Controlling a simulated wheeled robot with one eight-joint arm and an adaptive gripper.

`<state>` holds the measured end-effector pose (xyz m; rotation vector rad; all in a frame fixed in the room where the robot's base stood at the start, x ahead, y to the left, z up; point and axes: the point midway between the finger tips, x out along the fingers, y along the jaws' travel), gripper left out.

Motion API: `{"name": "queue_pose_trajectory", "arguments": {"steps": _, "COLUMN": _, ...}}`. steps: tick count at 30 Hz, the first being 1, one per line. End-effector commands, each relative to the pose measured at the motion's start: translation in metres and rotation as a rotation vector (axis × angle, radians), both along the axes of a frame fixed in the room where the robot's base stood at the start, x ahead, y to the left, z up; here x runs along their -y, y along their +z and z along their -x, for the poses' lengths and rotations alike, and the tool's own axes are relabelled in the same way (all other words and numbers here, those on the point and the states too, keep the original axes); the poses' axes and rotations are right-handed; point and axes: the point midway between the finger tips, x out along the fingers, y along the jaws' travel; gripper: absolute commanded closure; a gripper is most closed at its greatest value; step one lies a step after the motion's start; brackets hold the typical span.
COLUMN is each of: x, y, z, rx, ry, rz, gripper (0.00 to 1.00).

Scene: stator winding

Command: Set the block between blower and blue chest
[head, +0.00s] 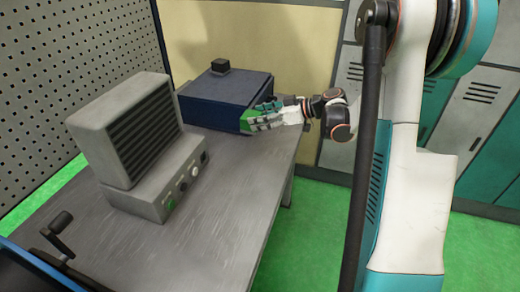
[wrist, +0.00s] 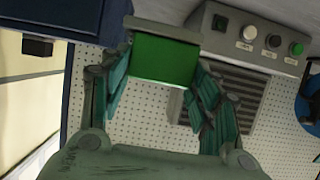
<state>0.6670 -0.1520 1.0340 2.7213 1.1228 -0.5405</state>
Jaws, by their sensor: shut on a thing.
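The green block (wrist: 165,60) is between the fingers of my gripper (wrist: 162,92) in the wrist view, and the gripper is shut on it. In the head view my gripper (head: 264,116) reaches in from the right, in front of the chest's right part, and a bit of green block (head: 247,121) shows at its tip. I cannot tell whether the block touches the table. The blue chest (head: 225,103) stands at the back of the table. The grey blower (head: 150,175) stands nearer, to the left. In the wrist view the blower (wrist: 230,35) is upper right and the chest (wrist: 95,15) upper left.
The grey table (head: 225,200) has bare room between blower and chest and along its right side. A small dark box (head: 220,66) sits on the chest's lid. A perforated panel (head: 60,60) stands behind on the left. A dark crank handle (head: 60,225) is at the near left.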

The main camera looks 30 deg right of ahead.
Motion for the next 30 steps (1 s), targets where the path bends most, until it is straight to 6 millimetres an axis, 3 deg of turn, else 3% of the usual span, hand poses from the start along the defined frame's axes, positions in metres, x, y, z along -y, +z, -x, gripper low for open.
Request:
{"name": "queue_pose_trajectory", "arguments": {"steps": 3, "x": 0.000, "y": -0.033, "z": 0.000, "rx": 0.001, "ry": 0.000, "rz": -0.001, "gripper": 0.79}}
{"name": "queue_pose_trajectory", "arguments": {"steps": 9, "x": 0.000, "y": -0.066, "z": 0.000, "rx": 0.000, "ry": 0.000, "rz": -0.001, "gripper": 0.79}}
{"name": "queue_pose_trajectory", "arguments": {"steps": 17, "x": 0.000, "y": -0.081, "z": 0.000, "rx": 0.000, "ry": 0.000, "rz": -0.001, "gripper": 0.79}}
{"name": "queue_pose_trajectory", "arguments": {"steps": 24, "x": 0.000, "y": -0.115, "z": 0.000, "rx": 0.000, "ry": 0.000, "rz": -0.001, "gripper": 0.79}}
{"name": "queue_pose_trajectory", "arguments": {"steps": 30, "x": 0.000, "y": -0.115, "z": 0.000, "rx": 0.000, "ry": 0.000, "rz": -0.001, "gripper": 0.79}}
